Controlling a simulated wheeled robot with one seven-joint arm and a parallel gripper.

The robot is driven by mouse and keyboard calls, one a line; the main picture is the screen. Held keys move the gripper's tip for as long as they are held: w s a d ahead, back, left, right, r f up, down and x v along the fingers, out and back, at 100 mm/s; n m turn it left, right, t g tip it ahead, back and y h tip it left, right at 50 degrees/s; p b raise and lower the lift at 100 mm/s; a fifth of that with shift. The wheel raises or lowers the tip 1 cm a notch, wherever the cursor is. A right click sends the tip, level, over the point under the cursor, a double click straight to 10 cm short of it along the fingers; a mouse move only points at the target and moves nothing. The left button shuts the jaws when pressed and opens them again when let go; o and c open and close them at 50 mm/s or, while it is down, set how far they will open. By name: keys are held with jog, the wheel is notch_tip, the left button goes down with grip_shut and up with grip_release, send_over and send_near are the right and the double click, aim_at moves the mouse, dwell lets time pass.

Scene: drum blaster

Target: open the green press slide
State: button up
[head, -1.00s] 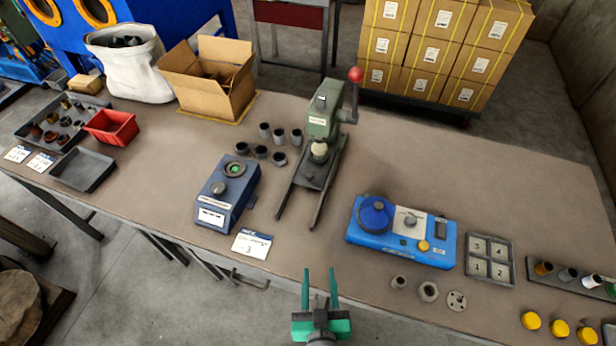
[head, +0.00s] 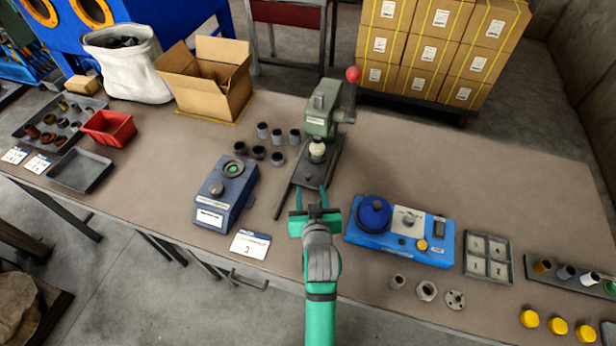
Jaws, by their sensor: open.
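The green press (head: 322,112) stands at the middle of the table, with a red-knobbed lever (head: 353,78) at its right. Its dark slide plate (head: 318,168) sits at the base under a cream-coloured piece (head: 317,150), between two rails that run toward me. The left rail (head: 283,202) shows; the right rail is mostly hidden by my gripper. My green gripper (head: 311,194) is open and empty. Its fingers point at the slide's near edge, over the front of the rails. I cannot tell whether they touch the slide.
A dark blue device (head: 226,193) stands close on the left and a bright blue device (head: 402,231) close on the right. Several dark cups (head: 263,131) stand left of the press. The table behind the bright blue device is clear.

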aim_at(308, 175)
jog(key=x, duration=0.8)
jog(key=shift+w+d, duration=0.1)
jog(key=shift+w, duration=0.1)
jog(key=shift+w+a+f, duration=0.2)
jog(key=shift+w+f, duration=0.1)
jog(key=shift+w, duration=0.15)
jog(key=shift+w+d, duration=0.1)
jog(key=shift+d, duration=0.05)
jog(key=shift+c, duration=0.4)
grip_shut()
